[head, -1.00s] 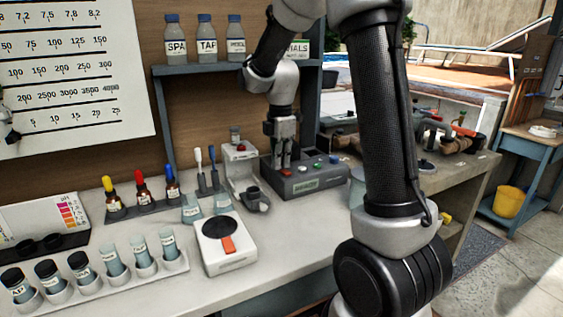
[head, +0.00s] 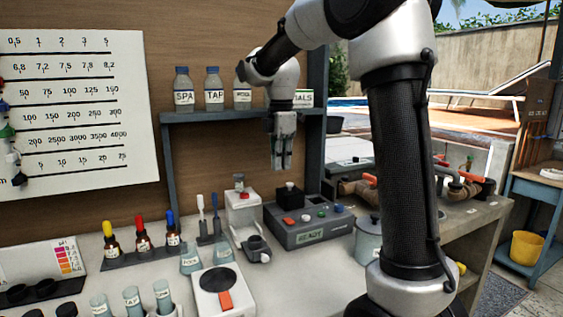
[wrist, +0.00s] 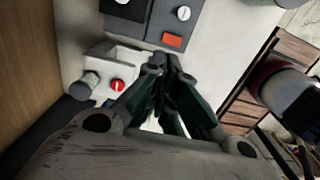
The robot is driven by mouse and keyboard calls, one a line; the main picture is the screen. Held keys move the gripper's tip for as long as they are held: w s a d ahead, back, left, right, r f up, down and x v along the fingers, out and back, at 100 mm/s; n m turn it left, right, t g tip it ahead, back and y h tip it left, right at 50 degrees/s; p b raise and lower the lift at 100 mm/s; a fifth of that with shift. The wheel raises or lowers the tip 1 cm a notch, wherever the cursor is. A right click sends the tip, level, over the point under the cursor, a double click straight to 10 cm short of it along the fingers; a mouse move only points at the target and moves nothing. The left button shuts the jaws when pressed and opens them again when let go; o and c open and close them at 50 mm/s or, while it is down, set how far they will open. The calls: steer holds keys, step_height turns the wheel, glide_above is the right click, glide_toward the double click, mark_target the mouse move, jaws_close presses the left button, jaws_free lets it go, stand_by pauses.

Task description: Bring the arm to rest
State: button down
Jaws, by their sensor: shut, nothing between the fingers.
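My gripper (head: 282,163) points down in the head view, in front of the shelf and above the dark grey tester box (head: 309,228). Its fingers are together and hold nothing. They hang clear of the box, with a visible gap above its black cap (head: 289,192). In the wrist view the closed fingers (wrist: 167,68) show from above, over the pale counter. My arm runs down the right half of the head view and covers part of the bench.
A shelf (head: 240,115) with labelled bottles stands behind my gripper. A white device (head: 243,208), dropper bottles (head: 143,233), flasks (head: 191,258), vials (head: 132,301) and a white scale (head: 219,291) crowd the counter. A grey lidded pot (head: 368,240) stands beside my arm.

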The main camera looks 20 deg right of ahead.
steer(key=shift+r, duration=0.1)
stand_by(0.5)
steer(key=s+d+f+m+t, duration=0.1)
steer(key=s+m+t, duration=0.1)
steer(key=s+m, duration=0.7)
steer(key=s+d+f+m+t, duration=0.2)
steer(key=s+m, duration=0.7)
steer(key=s, duration=0.9)
steer(key=shift+d+f, duration=0.2)
steer(key=shift+f, duration=0.1)
